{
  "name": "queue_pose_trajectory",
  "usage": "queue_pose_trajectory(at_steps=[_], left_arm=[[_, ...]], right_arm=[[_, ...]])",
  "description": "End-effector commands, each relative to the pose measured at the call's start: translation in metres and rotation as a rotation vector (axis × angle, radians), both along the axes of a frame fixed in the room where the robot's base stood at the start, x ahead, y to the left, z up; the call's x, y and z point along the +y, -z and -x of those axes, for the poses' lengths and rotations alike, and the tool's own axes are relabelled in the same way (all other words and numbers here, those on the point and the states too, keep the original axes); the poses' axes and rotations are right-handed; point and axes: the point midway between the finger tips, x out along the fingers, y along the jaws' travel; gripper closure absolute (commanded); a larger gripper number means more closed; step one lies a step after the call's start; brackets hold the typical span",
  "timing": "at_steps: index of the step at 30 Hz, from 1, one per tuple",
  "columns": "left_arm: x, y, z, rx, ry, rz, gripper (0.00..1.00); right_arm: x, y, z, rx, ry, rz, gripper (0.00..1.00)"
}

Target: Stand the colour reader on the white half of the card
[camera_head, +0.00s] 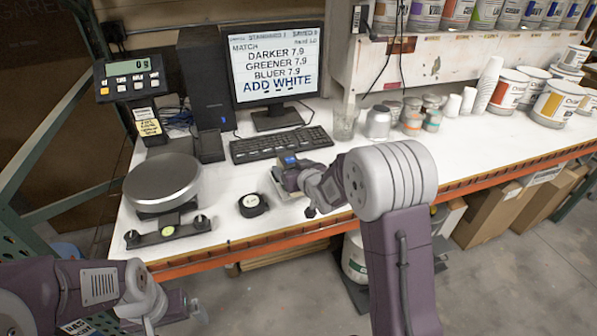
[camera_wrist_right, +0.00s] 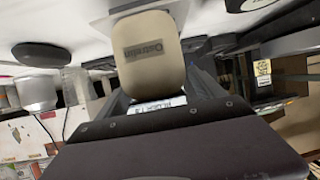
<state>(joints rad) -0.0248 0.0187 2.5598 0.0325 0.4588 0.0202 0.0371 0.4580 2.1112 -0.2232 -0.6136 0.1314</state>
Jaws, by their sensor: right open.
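The colour reader (camera_wrist_right: 150,55), a beige rounded block with dark lettering, sits between the fingers of my right gripper (camera_wrist_right: 165,85) in the right wrist view. The gripper is open around it. In the head view the right gripper (camera_head: 292,172) is low over the bench, and the reader shows there only as a small blue-topped part (camera_head: 289,159). A pale card (camera_head: 282,186) shows partly beside the gripper. The arm and gripper hide much of the card, and I cannot tell which half the reader is over. My left gripper (camera_head: 177,308) is at the lower left, off the bench.
A scale (camera_head: 162,182) stands further left, and a keyboard (camera_head: 281,144) behind. A glass (camera_head: 344,124), a metal can (camera_head: 378,122) and small pots stand at the back right. The right front bench is clear.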

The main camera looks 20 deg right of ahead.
Motion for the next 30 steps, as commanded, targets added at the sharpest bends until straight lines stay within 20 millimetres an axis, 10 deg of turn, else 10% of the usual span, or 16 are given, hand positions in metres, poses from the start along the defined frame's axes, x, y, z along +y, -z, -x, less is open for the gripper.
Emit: queue_pose_trajectory(at_steps=[12, 25, 30], left_arm=[[0.000, 0.003, 0.000, 0.001, 0.000, 0.000, 0.00], [0.000, 0.002, 0.000, 0.001, 0.000, 0.000, 0.00], [0.000, 0.002, 0.000, 0.001, 0.000, 0.000, 0.00]], right_arm=[[-0.009, -0.035, 0.082, -0.003, 0.001, 0.000, 0.22], [-0.011, -0.042, 0.103, -0.001, 0.000, 0.000, 0.22], [-0.018, 0.005, 0.131, 0.216, 0.051, 0.025, 0.22]])
